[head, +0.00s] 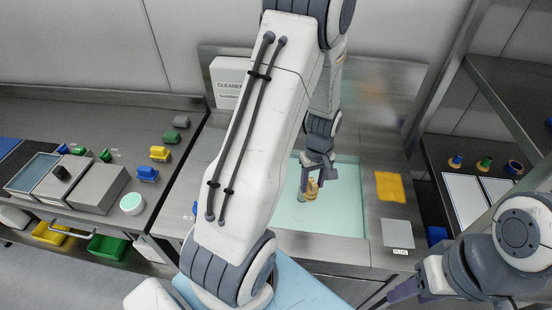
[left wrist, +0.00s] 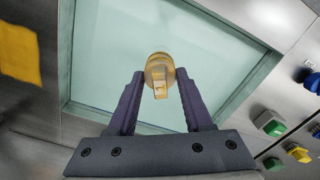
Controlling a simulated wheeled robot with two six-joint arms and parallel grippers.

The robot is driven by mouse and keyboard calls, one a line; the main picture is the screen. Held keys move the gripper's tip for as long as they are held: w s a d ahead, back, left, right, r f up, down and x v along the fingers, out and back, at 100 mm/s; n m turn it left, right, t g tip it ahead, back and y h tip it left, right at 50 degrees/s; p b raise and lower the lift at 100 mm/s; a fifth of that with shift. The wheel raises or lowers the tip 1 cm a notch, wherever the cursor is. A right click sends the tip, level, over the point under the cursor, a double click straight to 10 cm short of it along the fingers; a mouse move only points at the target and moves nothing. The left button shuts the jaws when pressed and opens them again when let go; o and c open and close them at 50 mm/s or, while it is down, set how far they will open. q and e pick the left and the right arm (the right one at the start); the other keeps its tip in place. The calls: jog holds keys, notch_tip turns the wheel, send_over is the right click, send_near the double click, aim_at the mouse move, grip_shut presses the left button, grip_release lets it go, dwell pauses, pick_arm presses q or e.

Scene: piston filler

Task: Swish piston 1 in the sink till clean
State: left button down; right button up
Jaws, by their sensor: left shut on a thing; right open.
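The piston (head: 312,187) is a yellow-tan piece with a greyish lower part, at the sink (head: 343,210) of pale green water. My left gripper (head: 317,170) is shut on it from above; in the left wrist view the piston (left wrist: 159,72) sits between the fingertips (left wrist: 160,88), with the water (left wrist: 105,50) behind it. I cannot tell how deep the piston is in the water. My right gripper (head: 398,291) is open and empty at the lower right, outside the sink. My left arm hides the left part of the sink.
A box marked CLEANER (head: 226,84) stands behind the sink. A yellow cloth (head: 390,187) and a grey plate (head: 397,233) lie right of it. Grey bins (head: 97,186) and several coloured parts are on the left counter. A shelf rack (head: 505,90) is at the right.

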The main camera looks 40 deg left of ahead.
pick_arm(q)
jog(key=s+a+r+n+p, duration=0.1)
jog(key=s+a+n+p, duration=0.1)
jog(key=a+n, duration=0.65)
jog(key=s+a+r+n+p, duration=0.1)
jog(key=a+n+p, duration=0.15)
jog(key=n, duration=1.05)
notch_tip(320, 180, down, 17)
jog(key=b, duration=1.3)
jog(key=shift+r, duration=0.15)
jog(key=shift+s+d, duration=0.2)
jog(key=shift+s, duration=0.25)
jog(key=shift+w+a, duration=0.65)
jog(key=shift+w, duration=0.35)
